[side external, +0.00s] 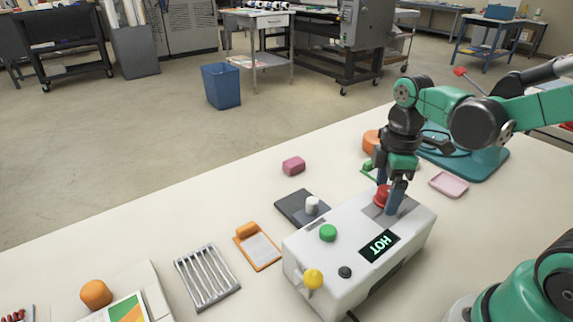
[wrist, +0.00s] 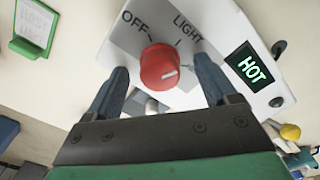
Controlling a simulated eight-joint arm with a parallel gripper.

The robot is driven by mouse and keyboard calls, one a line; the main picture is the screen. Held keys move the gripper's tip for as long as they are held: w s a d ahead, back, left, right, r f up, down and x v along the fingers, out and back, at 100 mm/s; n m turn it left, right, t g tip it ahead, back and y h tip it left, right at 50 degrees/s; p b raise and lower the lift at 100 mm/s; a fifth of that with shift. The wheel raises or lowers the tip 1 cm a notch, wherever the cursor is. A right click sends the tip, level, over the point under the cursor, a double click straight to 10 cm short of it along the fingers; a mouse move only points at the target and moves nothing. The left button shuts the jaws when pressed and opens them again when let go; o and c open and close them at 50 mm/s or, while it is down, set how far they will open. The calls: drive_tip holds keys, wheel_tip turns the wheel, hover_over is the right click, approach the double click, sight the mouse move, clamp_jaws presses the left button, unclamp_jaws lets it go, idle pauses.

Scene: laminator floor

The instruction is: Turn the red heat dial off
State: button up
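The red heat dial (wrist: 158,67) sits on the white laminator (side external: 335,243), with OFF and LIGHT printed around it. A pale mark on the dial points to the right in the wrist view, away from OFF. The dial also shows in the side view (side external: 381,195), partly behind a finger. The lit display (side external: 379,247) reads HOT. My gripper (wrist: 162,72) is open, with one finger on each side of the dial and a visible gap to it on both sides. The gripper points down over the machine in the side view. Further print around the dial is hidden or unreadable.
A green knob (side external: 328,232), a yellow knob (side external: 313,279) and a dark button (side external: 345,272) are on the same machine. A dark pad (side external: 291,208), an orange clipboard (side external: 262,252) and a metal rack (side external: 207,277) lie to the left. A pink tray (side external: 449,184) is behind right.

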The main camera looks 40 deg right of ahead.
sight(380, 190)
drive_tip(key=shift+r, duration=0.15)
drive_tip(key=shift+r, duration=2.7)
drive_tip(key=shift+w+a+f+m+t, duration=0.1)
drive_tip(key=shift+a+f+m+t, duration=0.1)
drive_tip(key=shift+a+m+t, duration=0.45)
drive_tip(key=m+t, duration=0.1)
drive_tip(key=m, duration=0.1)
drive_tip(key=a+m+t, duration=0.1)
drive_tip(key=m+t, duration=0.1)
drive_tip(key=w+a+m+t, duration=0.1)
drive_tip(key=m, duration=0.1)
drive_tip(key=shift+a+f, duration=0.25)
drive_tip(key=m+t, duration=0.1)
drive_tip(key=a+m+t, duration=0.1)
drive_tip(key=shift+w+m, duration=0.15)
drive_tip(key=shift+m, duration=0.2)
